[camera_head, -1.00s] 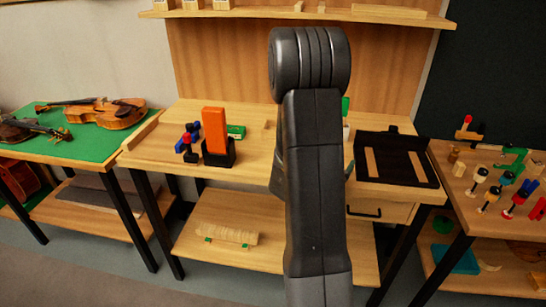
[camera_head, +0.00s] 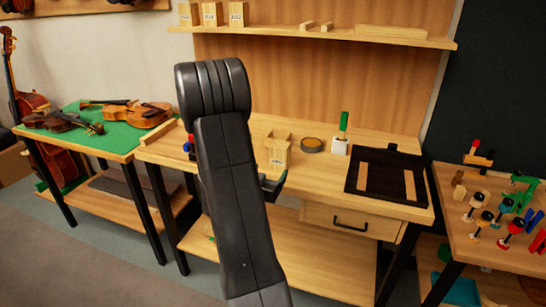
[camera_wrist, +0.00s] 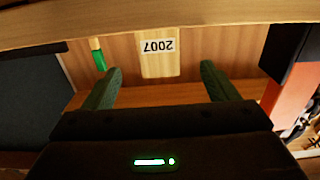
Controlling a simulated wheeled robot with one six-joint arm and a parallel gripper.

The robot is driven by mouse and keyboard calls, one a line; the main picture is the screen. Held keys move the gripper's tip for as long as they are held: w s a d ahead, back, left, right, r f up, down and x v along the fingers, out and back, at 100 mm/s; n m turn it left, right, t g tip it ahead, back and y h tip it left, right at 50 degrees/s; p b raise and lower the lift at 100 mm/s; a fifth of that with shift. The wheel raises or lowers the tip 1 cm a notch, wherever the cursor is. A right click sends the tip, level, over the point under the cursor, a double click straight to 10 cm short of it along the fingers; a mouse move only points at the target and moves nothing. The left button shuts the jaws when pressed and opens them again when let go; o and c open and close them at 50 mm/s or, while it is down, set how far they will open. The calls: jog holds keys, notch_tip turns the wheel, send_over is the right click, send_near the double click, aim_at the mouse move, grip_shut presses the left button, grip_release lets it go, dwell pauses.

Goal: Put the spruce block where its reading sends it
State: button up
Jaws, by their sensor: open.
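A pale wooden piece with a white label (camera_head: 277,162) stands on the bench, just right of my arm in the head view. In the wrist view this pale piece (camera_wrist: 160,65) carries the label "2007", upside down, and lies between my fingers without touching either. I cannot tell for certain whether it is the spruce block or a holder. My gripper (camera_wrist: 160,85) is open and empty, at the bench's front; in the head view it is mostly hidden by my arm. An orange item (camera_wrist: 288,105) shows at the right in the wrist view.
A round tin (camera_head: 312,145) and a green-handled brush in a white holder (camera_head: 340,147) stand right of the labelled piece. A black tray (camera_head: 365,186) holds two wooden strips. Three labelled pale blocks (camera_head: 212,14) sit on the upper shelf. Violins (camera_head: 140,115) lie left.

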aim_at(277, 161)
jog(key=x, duration=0.5)
jog(key=shift+d, duration=0.1)
jog(key=shift+f+p+x, duration=0.15)
jog(key=shift+p+x, duration=0.3)
jog(key=shift+x, duration=1.1)
jog(key=shift+f+p+x, duration=0.2)
jog(key=shift+p+x, duration=0.25)
jog(key=shift+x, duration=1.1)
jog(key=c, duration=1.2)
